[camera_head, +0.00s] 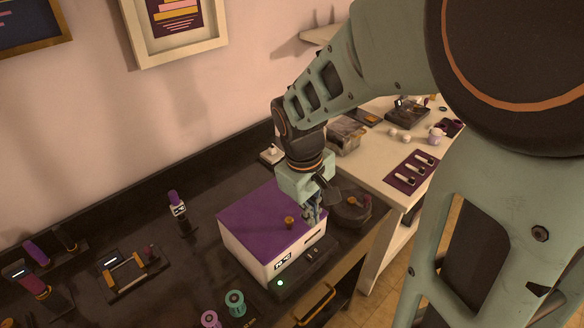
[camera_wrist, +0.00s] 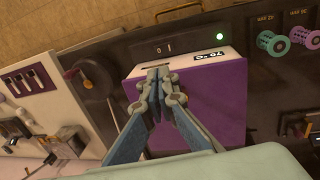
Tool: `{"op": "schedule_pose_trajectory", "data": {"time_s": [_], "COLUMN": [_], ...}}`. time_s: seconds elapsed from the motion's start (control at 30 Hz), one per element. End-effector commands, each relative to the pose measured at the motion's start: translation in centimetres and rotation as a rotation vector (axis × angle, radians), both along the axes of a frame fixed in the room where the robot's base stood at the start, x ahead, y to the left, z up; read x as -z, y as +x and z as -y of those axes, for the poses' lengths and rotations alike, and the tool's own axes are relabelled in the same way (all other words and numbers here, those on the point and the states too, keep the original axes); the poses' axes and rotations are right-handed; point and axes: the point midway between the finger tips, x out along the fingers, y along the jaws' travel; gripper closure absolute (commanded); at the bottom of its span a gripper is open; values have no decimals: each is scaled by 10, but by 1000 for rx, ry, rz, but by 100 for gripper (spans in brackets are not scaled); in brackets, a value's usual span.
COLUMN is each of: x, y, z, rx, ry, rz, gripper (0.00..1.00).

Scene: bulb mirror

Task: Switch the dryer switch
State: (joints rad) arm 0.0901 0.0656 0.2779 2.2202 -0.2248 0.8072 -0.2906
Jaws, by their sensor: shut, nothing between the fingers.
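The dryer (camera_head: 262,222) is a white box with a purple lid, a brass knob on top and a "70 °C" label on its front; it also shows in the wrist view (camera_wrist: 218,95). A black panel runs along its front base, with a lit green light (camera_head: 280,283) and the dryer switch (camera_head: 312,253), a black rocker marked 0 and 1 (camera_wrist: 164,47). My gripper (camera_head: 314,218) is shut and empty, pointing down over the box's front edge by the switch. In the wrist view its fingertips (camera_wrist: 158,74) lie just short of the switch. I see no clear contact; the rocker's tilt is too small to tell.
A round dark device (camera_head: 352,207) stands close to the right of the dryer. Teal (camera_head: 235,302) and pink (camera_head: 210,319) spools lie at its front left. A white side table (camera_head: 372,162) holds small items. The dark counter left of the dryer has some free room.

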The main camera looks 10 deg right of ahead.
Motion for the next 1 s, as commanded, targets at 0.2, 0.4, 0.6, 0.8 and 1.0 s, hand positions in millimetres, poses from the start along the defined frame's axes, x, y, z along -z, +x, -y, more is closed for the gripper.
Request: {"op": "schedule_pose_trajectory", "data": {"time_s": [0.2,0.4,0.6,0.8,1.0], "x": [33,74,108,128,135], "y": [2,6,10,13,14], "z": [4,9,13,16,17], "rx": [2,0,2,1,0], "ry": [2,3,3,3,2], "rz": [-6,-5,-2,2,3], "gripper": [100,100,100,100,100]}}
